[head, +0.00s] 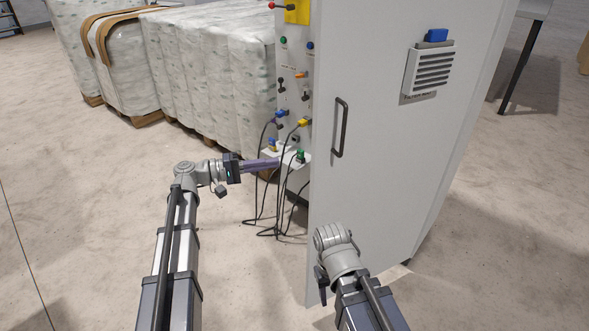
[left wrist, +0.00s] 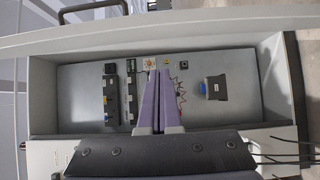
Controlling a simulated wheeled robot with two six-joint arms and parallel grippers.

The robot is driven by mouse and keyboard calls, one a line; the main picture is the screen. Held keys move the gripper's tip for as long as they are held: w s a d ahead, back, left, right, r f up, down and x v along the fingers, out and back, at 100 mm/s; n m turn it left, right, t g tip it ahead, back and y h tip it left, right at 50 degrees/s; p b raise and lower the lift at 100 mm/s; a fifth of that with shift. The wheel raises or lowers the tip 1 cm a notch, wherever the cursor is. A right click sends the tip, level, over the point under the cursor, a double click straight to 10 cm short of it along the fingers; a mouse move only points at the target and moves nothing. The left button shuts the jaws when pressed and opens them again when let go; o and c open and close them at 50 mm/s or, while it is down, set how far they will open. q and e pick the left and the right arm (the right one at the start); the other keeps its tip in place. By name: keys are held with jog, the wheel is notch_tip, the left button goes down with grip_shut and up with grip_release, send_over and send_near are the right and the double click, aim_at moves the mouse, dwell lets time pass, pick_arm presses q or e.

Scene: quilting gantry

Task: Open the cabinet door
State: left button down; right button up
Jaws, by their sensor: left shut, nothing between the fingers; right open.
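The tall grey cabinet door (head: 372,190) has a black bar handle (head: 340,127) near its left edge. The door stands ajar. In the left wrist view the cabinet interior (left wrist: 85,85) shows behind the door's edge (left wrist: 200,27), with the handle (left wrist: 95,10) beyond that edge. My left gripper (head: 278,162) is shut and empty, its purple fingers pointing right beside the door's left edge. Those fingers (left wrist: 158,75) lie in front of the opening in the left wrist view. Whether they touch the door is unclear. My right wrist is low in front of the door and hides its gripper.
A side panel (head: 293,62) with plugs and hanging black cables (head: 262,195) stands left of the door. A vent box (head: 430,68) sits at the upper right of the grey front. Wrapped bales (head: 215,65) stand behind at left. The floor (head: 90,220) at left is clear.

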pick_arm(q)
jog(key=d, duration=1.1)
jog(key=shift+s, duration=0.3)
jog(key=shift+d, duration=0.1)
